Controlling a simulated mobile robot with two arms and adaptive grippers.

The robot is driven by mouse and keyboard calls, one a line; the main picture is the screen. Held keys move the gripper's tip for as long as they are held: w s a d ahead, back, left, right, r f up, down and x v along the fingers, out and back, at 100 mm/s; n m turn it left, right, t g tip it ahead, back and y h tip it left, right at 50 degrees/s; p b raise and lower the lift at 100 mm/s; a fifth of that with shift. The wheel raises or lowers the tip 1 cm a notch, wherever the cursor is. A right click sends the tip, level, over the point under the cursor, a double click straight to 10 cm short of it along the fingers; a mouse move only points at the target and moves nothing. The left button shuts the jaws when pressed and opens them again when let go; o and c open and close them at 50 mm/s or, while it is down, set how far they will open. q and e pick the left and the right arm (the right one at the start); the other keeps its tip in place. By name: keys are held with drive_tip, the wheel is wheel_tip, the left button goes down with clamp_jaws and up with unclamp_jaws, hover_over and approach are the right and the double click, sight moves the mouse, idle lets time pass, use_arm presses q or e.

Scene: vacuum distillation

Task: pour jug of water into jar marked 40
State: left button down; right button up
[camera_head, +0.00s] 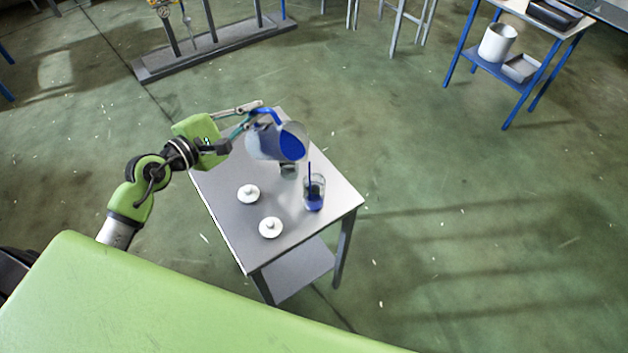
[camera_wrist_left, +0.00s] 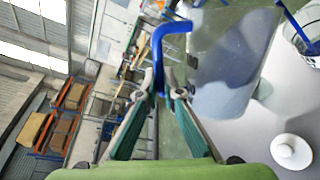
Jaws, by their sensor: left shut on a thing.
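My left gripper (camera_head: 258,113) is shut on the blue handle of a clear jug (camera_head: 263,143). The handle also shows between the fingers in the left wrist view (camera_wrist_left: 163,88). The jug is held above the table, tilted with its mouth to the right, and blue liquid shows inside. A thin blue stream runs down from its lip to a glass jar (camera_head: 315,192), which stands upright with some blue liquid in it. A second jar (camera_head: 288,171) stands behind, partly hidden by the jug. I cannot read any marking on the jars. My right gripper is not in view.
Two white lids (camera_head: 249,193) (camera_head: 271,228) lie on the small grey table (camera_head: 228,207), left of and in front of the jars. A blue-framed table (camera_head: 541,78) with a white bucket (camera_head: 497,43) stands far right. The floor between is clear.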

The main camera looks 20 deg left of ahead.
use_arm(q)
drive_tip(key=shift+d+r+m+p, duration=0.25)
drive_tip(key=shift+m+p, duration=0.15)
drive_tip(key=shift+p, duration=0.05)
idle(1.9)
drive_tip(key=shift+s+d+f, duration=0.1)
drive_tip(key=shift+d+f, duration=0.1)
drive_tip(key=shift+d, duration=0.05)
idle(1.3)
drive_tip(key=w+a+f+n+t+h+b, duration=0.1)
drive_tip(key=w+a+f+n+h+b, duration=0.1)
drive_tip(key=a+f+n+b, duration=0.85)
wheel_tip(320, 180, up, 12)
drive_tip(key=d+f+p, duration=0.1)
drive_tip(key=d+p, duration=0.2)
drive_tip(key=s+d+r+p, duration=0.1)
drive_tip(key=s+d, duration=0.2)
drive_tip(key=s, duration=0.4)
drive_tip(key=s+d+r+p, duration=0.1)
drive_tip(key=s+d+p, duration=0.1)
drive_tip(key=s+d, duration=0.2)
drive_tip(key=shift+s+d+r+n, duration=0.2)
drive_tip(key=shift+s+n, duration=0.25)
drive_tip(key=shift+s, duration=1.1)
